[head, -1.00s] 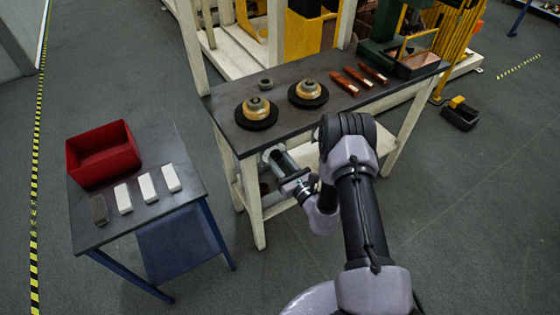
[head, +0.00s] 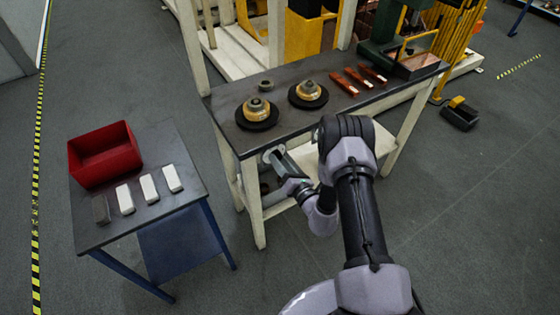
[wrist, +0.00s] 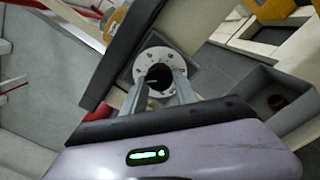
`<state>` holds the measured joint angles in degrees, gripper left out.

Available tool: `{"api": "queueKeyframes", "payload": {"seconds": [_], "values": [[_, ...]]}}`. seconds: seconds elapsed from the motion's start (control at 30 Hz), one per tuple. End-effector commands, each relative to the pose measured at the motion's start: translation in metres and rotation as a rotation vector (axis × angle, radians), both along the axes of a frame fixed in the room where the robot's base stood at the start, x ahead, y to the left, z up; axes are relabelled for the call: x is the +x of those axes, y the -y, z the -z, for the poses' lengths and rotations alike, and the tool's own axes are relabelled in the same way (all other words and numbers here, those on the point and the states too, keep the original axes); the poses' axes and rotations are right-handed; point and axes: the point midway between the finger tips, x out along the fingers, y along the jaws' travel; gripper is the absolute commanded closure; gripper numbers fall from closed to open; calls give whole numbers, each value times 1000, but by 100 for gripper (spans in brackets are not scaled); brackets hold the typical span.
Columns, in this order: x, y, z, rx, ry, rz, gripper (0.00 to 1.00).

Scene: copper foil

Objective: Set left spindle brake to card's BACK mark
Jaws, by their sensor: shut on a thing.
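The left spindle (head: 257,110) is a brass-coloured hub on a black disc on the dark bench. Below it, on the bench's front face, is a round pale brake dial (head: 268,153). In the wrist view the dial plate (wrist: 150,60) is light with dark dots around it, and a black knob (wrist: 158,76) with a pale line stands at its middle. My gripper (head: 278,158) reaches to the dial; in the wrist view its fingers (wrist: 160,88) are shut on the knob from both sides. I cannot make out a card or a BACK mark.
The bench (head: 230,137) also holds a second spindle (head: 308,94), a small grey part (head: 265,85) and copper-coloured bars (head: 345,84). At left, a low table (head: 95,230) carries a red bin (head: 105,152) and several small blocks. Floor in front is clear.

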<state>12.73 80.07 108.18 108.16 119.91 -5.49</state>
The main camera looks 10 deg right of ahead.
Motion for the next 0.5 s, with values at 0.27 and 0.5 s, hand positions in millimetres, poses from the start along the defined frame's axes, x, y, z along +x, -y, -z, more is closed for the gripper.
{"api": "queueKeyframes", "payload": {"seconds": [0.27,0.5], "values": [[-1,-1,0,246,-83,0,100],[-1,-1,0,464,-154,-1,100]]}}
